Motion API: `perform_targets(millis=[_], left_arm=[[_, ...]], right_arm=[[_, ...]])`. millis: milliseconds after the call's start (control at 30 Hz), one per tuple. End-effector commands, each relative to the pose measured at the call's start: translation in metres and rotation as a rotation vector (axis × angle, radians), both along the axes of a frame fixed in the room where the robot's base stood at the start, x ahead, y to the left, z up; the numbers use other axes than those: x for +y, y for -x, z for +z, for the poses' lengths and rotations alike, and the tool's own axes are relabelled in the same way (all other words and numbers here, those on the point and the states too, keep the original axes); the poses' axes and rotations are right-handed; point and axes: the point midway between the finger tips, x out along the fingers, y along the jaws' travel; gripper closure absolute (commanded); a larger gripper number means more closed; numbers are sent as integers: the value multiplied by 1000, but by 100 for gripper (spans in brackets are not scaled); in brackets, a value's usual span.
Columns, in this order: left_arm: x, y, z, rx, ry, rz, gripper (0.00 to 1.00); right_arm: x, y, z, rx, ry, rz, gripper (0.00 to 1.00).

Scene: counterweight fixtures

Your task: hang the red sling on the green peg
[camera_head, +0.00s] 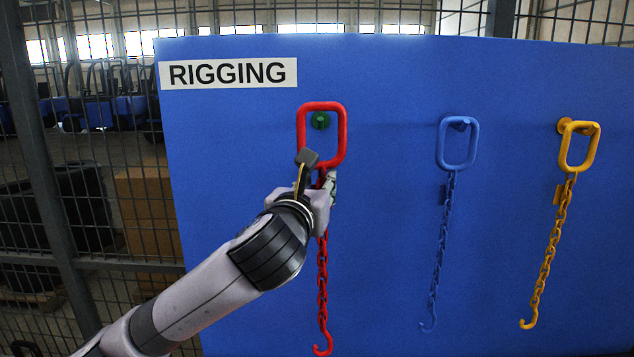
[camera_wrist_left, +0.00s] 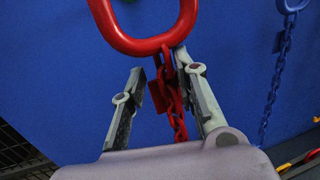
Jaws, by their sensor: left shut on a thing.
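The red sling is a rounded ring (camera_head: 342,137) with a chain (camera_head: 322,272) and hook hanging below. My left gripper (camera_head: 318,174) is shut on the sling just under the ring, around the top of the chain. The left wrist view shows the ring's lower bend (camera_wrist_left: 145,47) above the fingers (camera_wrist_left: 165,88). The green peg (camera_head: 320,121) shows inside the ring's opening, with the ring's top bar a little above it. I cannot tell whether the ring is around the peg or still in front of it. My right gripper is not in view.
A blue board (camera_head: 390,200) with a RIGGING label (camera_head: 228,73) carries the pegs. A blue sling (camera_head: 457,165) and a yellow sling (camera_head: 565,150) hang to the right on their own pegs. Blue board lies bare between the slings. A mesh fence stands behind.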

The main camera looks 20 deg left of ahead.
Motion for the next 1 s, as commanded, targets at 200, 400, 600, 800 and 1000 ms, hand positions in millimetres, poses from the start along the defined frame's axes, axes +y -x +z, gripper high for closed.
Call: perform_targets(millis=[200, 400, 600, 800, 1000], left_arm=[[3, -10, 1, -4, 2, 1, 100], [6, -21, 0, -4, 1, 1, 100], [10, -31, -1, -5, 1, 1, 100], [13, -42, -2, -5, 2, 0, 100], [15, -53, -3, -5, 1, 0, 100]], right_arm=[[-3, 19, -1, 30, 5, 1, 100], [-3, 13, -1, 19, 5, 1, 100], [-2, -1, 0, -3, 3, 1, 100], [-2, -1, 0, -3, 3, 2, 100], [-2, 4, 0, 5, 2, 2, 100]])
